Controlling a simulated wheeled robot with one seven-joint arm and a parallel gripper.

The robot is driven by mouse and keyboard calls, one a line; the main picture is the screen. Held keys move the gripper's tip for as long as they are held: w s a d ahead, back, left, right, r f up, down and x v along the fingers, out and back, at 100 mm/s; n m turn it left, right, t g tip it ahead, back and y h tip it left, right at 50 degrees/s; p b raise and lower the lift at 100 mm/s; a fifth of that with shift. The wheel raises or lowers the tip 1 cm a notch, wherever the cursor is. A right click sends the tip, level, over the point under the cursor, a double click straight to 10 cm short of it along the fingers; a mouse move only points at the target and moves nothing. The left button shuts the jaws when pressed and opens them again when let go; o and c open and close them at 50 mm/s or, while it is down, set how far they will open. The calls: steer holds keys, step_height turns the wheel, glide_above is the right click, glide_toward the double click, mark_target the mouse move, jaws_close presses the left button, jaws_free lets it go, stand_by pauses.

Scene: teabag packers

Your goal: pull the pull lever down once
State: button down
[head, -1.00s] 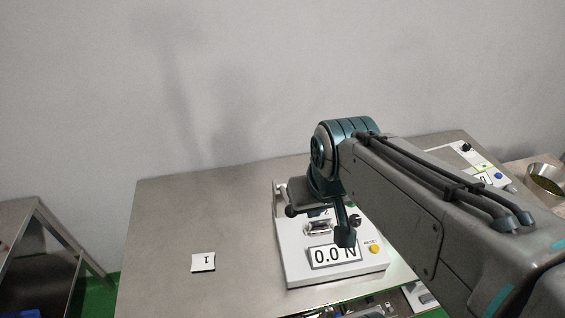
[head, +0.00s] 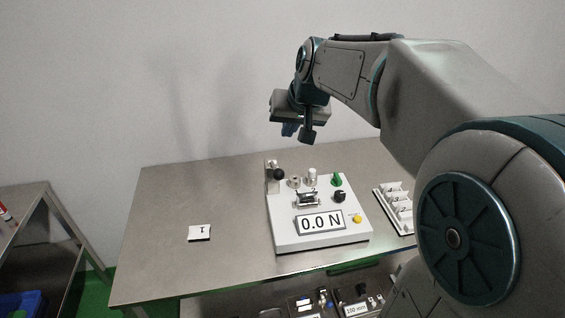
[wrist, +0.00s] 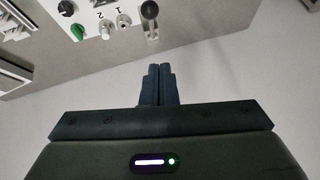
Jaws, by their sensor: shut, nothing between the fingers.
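The white tester box (head: 290,238) stands on the steel table, with a display reading 0.0 N. The pull lever, with a black ball knob (head: 279,174), is at its back left corner beside a metal bracket. The knob also shows at the top of the wrist view (wrist: 149,10). My gripper (head: 289,130) is raised above and behind the box, apart from the lever. In the wrist view its fingers (wrist: 160,70) are together with nothing between them.
The box also carries a green knob (head: 337,180), a black knob (head: 340,196) and a yellow button (head: 357,218). A small white card (head: 199,233) lies to the left. A white tray (head: 393,205) is at the right, partly behind my arm.

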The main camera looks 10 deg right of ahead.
steer(key=d, duration=0.2)
glide_above(283, 172)
steer(key=w, duration=0.1)
steer(key=f, duration=0.5)
steer(key=f+p, duration=0.1)
steer(key=f, duration=0.2)
steer(key=shift+d+f, duration=0.3)
steer(key=shift+f, duration=0.05)
steer(key=shift+s+a+f, duration=0.15)
steer(key=shift+s+f, duration=0.05)
steer(key=shift+f, duration=0.4)
steer(key=shift+s+a+f, duration=0.1)
steer(key=shift+s+f, duration=0.1)
steer(key=shift+f, duration=0.4)
steer(key=shift+s+a+f, duration=0.1)
steer(key=shift+a+f, duration=0.05)
steer(key=shift+f, duration=0.45)
